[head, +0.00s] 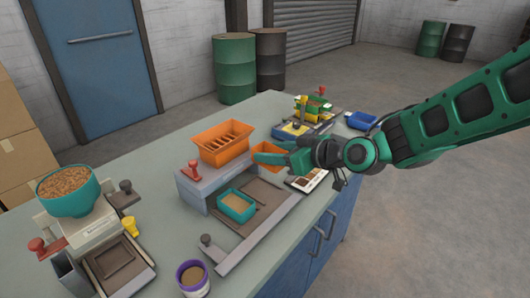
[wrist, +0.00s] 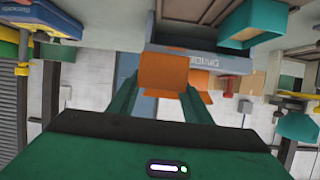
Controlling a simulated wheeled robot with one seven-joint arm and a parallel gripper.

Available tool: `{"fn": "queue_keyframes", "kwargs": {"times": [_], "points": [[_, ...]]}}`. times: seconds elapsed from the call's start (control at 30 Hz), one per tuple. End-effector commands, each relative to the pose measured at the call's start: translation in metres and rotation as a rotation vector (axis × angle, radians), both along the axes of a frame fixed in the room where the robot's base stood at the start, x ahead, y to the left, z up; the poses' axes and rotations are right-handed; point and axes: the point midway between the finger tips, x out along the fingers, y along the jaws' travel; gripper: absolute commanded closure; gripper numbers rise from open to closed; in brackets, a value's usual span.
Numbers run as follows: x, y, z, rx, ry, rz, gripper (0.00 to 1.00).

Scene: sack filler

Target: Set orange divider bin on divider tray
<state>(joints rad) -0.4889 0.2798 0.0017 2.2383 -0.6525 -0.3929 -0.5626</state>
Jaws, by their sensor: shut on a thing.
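A small orange bin (head: 266,148) is held in my gripper (head: 272,157), above the bench and to the right of a larger slotted orange bin. In the wrist view the small orange bin (wrist: 163,73) sits between the two green fingers, which are shut on it. A low grey-brown tray (head: 268,194) lies on the bench below and in front, with a teal bin (head: 237,206) of tan material on it. The held bin is apart from this tray. My fingers partly hide the held bin in the head view.
A purple tub (head: 192,279) and a scale with a teal bowl (head: 69,190) are nearer. A blue bin (head: 361,121) and a yellow-green rack (head: 312,108) stand at the far end.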

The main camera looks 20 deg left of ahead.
Motion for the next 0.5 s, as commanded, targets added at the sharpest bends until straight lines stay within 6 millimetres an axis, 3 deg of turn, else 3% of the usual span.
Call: {"fn": "queue_keyframes", "kwargs": {"times": [0.17, 0.5], "points": [[-0.015, 0.019, 0.007, -0.001, -0.005, 0.036, 0.77], [-0.017, 0.020, -0.013, -0.002, -0.003, 0.039, 0.77]]}}
